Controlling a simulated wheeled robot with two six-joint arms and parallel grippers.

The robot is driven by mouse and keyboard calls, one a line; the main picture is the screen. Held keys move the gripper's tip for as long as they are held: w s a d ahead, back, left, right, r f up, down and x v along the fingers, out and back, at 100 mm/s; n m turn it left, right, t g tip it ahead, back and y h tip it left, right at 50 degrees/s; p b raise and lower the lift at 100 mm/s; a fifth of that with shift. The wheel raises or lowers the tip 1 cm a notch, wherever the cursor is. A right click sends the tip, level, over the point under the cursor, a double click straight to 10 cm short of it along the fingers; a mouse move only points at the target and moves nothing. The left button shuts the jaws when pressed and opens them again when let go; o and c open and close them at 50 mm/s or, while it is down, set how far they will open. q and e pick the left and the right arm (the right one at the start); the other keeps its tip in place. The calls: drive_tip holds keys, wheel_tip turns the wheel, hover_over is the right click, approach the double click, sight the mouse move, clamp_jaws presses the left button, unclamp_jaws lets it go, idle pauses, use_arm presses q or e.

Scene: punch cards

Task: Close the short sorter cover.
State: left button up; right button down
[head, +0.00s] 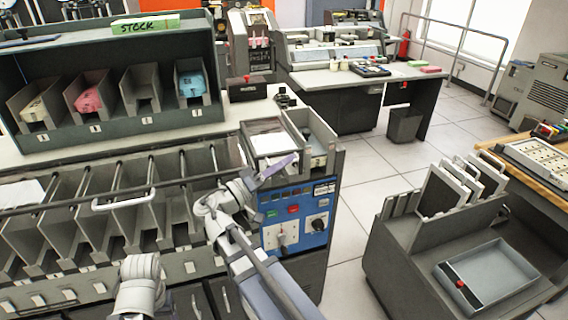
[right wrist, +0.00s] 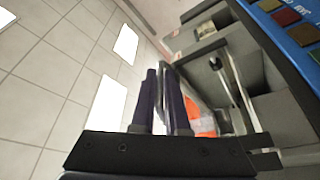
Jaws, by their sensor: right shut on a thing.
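The card sorter fills the lower left of the head view, with a row of grey pockets (head: 75,235) and a blue control panel (head: 297,215) at its right end. My right gripper (head: 279,168) is at the right end, just above the panel and in front of the hopper. In the right wrist view its dark purple fingers (right wrist: 160,98) are close together beside a thin grey bar, which appears to be part of the short cover (right wrist: 180,72). The gripper hides most of the grip and cover. My left arm shows at the bottom, but its gripper does not.
A dark rail with a white handle (head: 123,202) runs over the pockets. A card rack (head: 112,128) with a STOCK label (head: 146,27) stands behind. A grey cart (head: 420,255) with a tray (head: 488,277) is at right. Tiled floor between sorter and cart is clear.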

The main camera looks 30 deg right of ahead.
drive_tip(key=shift+f, duration=0.2)
drive_tip(key=c, duration=1.2)
unclamp_jaws()
drive_tip(key=b+v, duration=0.1)
drive_tip(key=v, duration=0.6)
drive_tip(key=shift+a+b, duration=0.4)
